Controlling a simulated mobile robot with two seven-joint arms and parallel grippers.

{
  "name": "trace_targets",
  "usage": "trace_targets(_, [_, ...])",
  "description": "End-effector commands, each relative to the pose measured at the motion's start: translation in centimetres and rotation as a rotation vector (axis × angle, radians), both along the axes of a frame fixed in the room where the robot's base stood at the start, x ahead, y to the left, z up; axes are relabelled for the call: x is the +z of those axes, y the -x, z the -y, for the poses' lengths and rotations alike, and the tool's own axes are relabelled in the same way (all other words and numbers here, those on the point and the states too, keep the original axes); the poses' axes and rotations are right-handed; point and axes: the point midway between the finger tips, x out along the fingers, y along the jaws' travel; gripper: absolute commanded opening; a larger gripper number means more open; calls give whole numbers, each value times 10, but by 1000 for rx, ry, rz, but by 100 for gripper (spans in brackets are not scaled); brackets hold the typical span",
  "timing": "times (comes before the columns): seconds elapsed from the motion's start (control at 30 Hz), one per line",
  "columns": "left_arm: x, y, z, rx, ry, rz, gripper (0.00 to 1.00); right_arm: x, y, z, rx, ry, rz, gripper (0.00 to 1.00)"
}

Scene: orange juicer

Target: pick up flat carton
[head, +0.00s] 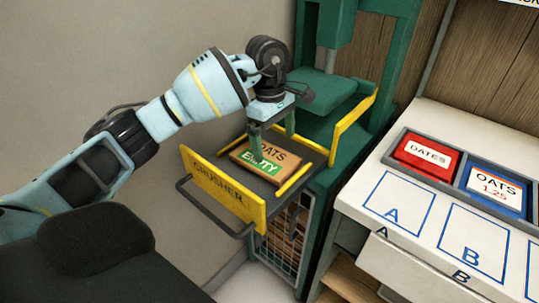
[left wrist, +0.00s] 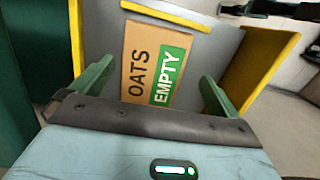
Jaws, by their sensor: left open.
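The flat carton (head: 262,165) is brown, marked OATS with a green EMPTY label, and lies flat on the grey tray of the crusher (head: 222,192). It also shows in the left wrist view (left wrist: 152,60), between and beyond the two green fingers. My left gripper (head: 270,137) is above the carton, pointing down at it. In the left wrist view the left gripper (left wrist: 155,85) is open, with one finger on each side of the carton's near end. I cannot tell whether the fingers touch it. My right gripper is not in view.
Yellow walls edge the crusher tray, and the green press frame (head: 320,85) rises behind it. At right a white counter (head: 420,170) has blue squares marked A and B, with a red DATES box (head: 427,155) and a blue OATS box (head: 493,187) in a grey rack.

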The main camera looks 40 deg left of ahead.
Motion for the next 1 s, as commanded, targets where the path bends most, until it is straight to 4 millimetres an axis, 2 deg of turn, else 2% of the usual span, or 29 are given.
trace_targets(0.03, [5,-4,-12,10,-48,6,100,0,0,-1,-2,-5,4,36])
trace_targets(0.13, [12,-6,-26,21,-108,12,100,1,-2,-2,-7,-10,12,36])
trace_targets(0.37, [13,-7,-30,25,-125,14,100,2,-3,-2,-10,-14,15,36])
trace_targets(0.6, [-9,-7,-30,25,-124,13,100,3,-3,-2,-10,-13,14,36])
trace_targets(0.83, [-17,-6,-31,25,-123,14,100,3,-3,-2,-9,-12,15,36])
trace_targets(1.0, [-40,-3,-34,25,-122,12,100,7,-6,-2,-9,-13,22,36])
